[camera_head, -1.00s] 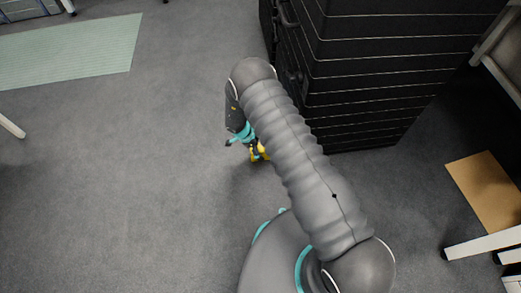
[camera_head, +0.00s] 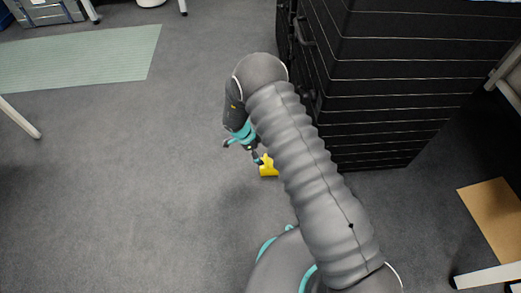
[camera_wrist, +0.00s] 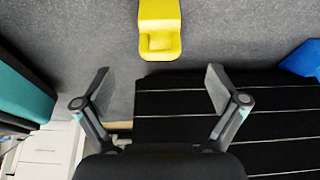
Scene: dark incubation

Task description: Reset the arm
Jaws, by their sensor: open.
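My arm (camera_head: 310,165) stretches across the head view, bent at the elbow, with its forearm folded down. My gripper (camera_wrist: 158,75) is open in the wrist view, its two fingers spread wide with nothing between them. In the head view the gripper end (camera_head: 253,153) is small and partly hidden by the arm. A yellow object (camera_wrist: 160,28) shows beyond the fingertips against the grey floor, apart from both fingers. It also shows in the head view (camera_head: 268,169), just beside the gripper end, partly behind the arm.
A tall black drawer cabinet (camera_head: 400,90) stands close to the right of my arm. A brown board (camera_head: 495,215) and white legs are at the right. A pale green mat (camera_head: 80,58) lies at upper left. Open grey floor (camera_head: 120,190) is on the left.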

